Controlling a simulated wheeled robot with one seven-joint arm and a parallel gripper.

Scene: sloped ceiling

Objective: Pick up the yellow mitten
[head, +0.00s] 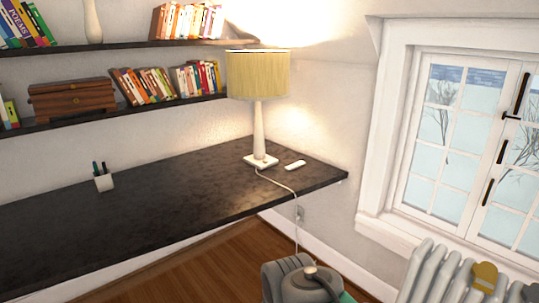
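A small mustard-yellow thing (485,276), which looks like the yellow mitten, lies on top of the pale ribbed radiator (437,272) at the lower right of the head view. It is small in the picture, and its finer shape is hard to make out. A grey rounded part at the bottom centre looks like my own arm. My gripper's fingers do not show.
A dark desk (150,225) runs along the left wall, with a yellow-shaded lamp (258,75) and a pen cup (103,180). The lamp's cord hangs off the desk's edge. A window (460,140) is above the radiator. Some wooden floor (200,275) is bare.

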